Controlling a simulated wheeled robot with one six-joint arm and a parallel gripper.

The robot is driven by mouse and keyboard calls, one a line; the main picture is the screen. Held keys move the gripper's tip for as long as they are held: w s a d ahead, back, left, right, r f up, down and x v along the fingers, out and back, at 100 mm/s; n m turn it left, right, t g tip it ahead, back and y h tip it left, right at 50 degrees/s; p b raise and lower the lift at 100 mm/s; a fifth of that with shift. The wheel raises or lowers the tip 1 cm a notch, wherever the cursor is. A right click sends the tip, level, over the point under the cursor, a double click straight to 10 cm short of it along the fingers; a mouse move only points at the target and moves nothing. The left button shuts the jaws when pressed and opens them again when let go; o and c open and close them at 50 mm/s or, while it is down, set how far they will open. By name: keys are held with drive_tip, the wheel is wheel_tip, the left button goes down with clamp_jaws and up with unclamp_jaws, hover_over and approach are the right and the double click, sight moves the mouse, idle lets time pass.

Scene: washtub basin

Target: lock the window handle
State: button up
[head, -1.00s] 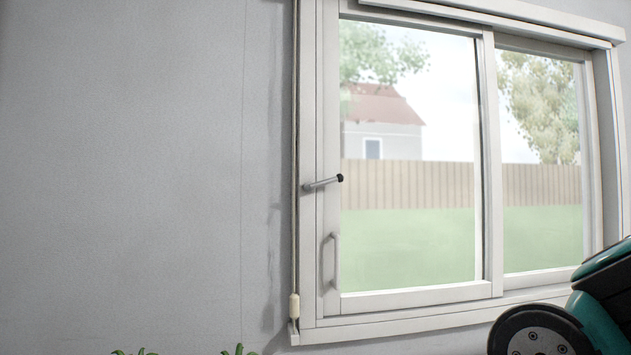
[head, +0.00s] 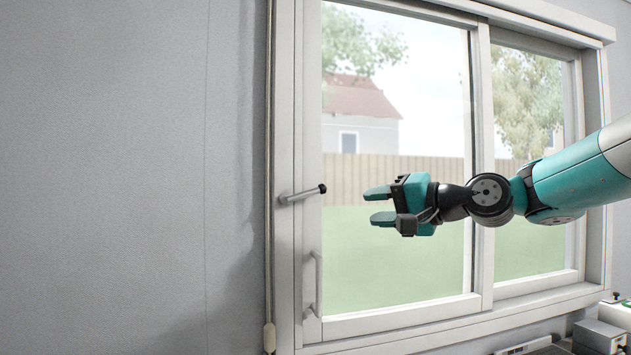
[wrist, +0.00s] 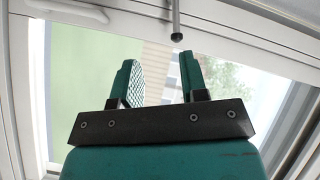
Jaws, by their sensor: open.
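The window handle (head: 302,194) is a thin grey lever with a black tip on the window's left frame. It points right and slightly up, its tip over the edge of the glass. My gripper (head: 376,206) is open and empty, to the right of the handle's tip and apart from it, with its fingers pointing left. In the wrist view the handle (wrist: 176,22) comes down from the top, its black tip just beyond the gap between my two green fingers (wrist: 157,80).
A white pull handle (head: 314,284) sits lower on the same sash. A blind cord with a pale end piece (head: 269,338) hangs left of the frame. Grey boxes (head: 599,336) stand at the lower right. The wall at left is bare.

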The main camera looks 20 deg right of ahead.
sight(321, 191)
drive_tip(key=shift+m+t, duration=0.5)
drive_tip(key=shift+t, duration=0.1)
drive_tip(key=p+x, duration=0.3)
drive_tip(key=x, duration=0.2)
drive_tip(key=w+d+r+p+x, duration=0.1)
drive_tip(key=p+x, duration=0.1)
drive_tip(key=x, duration=0.4)
drive_tip(key=d+r+p+x, duration=0.1)
drive_tip(key=p+x, duration=0.2)
drive_tip(key=x, duration=0.2)
drive_tip(key=shift+w+a+r+p, duration=0.15)
drive_tip(key=shift+w+r+p, duration=0.1)
drive_tip(key=shift+w+p, duration=0.1)
